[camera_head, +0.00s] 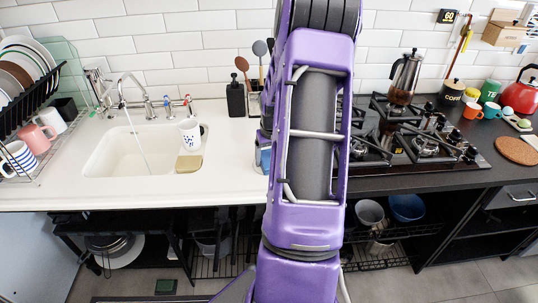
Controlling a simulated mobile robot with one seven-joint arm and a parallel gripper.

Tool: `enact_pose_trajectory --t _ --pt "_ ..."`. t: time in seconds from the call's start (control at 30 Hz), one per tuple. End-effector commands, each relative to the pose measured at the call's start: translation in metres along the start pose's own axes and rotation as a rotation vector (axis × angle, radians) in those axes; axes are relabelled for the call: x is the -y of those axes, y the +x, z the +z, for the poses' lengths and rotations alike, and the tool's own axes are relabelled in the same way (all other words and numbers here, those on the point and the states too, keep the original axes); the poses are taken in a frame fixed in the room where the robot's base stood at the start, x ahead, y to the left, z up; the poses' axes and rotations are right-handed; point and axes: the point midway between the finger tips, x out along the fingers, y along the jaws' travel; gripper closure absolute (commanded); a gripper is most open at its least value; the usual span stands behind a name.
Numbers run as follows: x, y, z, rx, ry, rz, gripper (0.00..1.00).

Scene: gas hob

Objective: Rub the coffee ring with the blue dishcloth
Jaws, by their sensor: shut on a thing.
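My purple arm fills the middle of the head view and hides the counter behind it. My gripper is not visible; it is out of sight behind or beyond the arm. A small blue patch (264,158) shows at the arm's left edge over the white counter. I cannot tell whether it is the blue dishcloth. I see no coffee ring on the visible white counter (228,180).
A white sink (130,150) with its tap running lies at left. A patterned mug (189,132) stands by a sponge (188,164) at its right rim. The white counter beside the sink is mostly clear.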

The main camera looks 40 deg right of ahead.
Motion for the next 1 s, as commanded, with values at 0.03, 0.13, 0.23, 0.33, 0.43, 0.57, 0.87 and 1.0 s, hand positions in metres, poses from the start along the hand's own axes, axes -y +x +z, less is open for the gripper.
enact_pose_trajectory --t 0.03,0.13,0.23,0.33,0.43,0.57,0.87,1.0 --pt "0.001 0.003 0.007 0.013 0.000 -0.003 0.68" --pt "0.003 0.001 0.015 0.016 0.001 -0.004 0.68" --pt "0.006 -0.001 0.024 0.016 0.001 -0.004 0.68" --pt "0.008 -0.003 0.033 0.018 0.000 -0.004 0.68" --pt "0.010 -0.005 0.040 0.017 -0.001 -0.004 0.68" --pt "0.011 -0.006 0.044 0.018 0.000 -0.005 0.68" --pt "0.015 -0.007 0.036 0.014 0.000 -0.004 0.68" --pt "0.012 -0.006 0.023 0.012 0.000 -0.004 0.68"
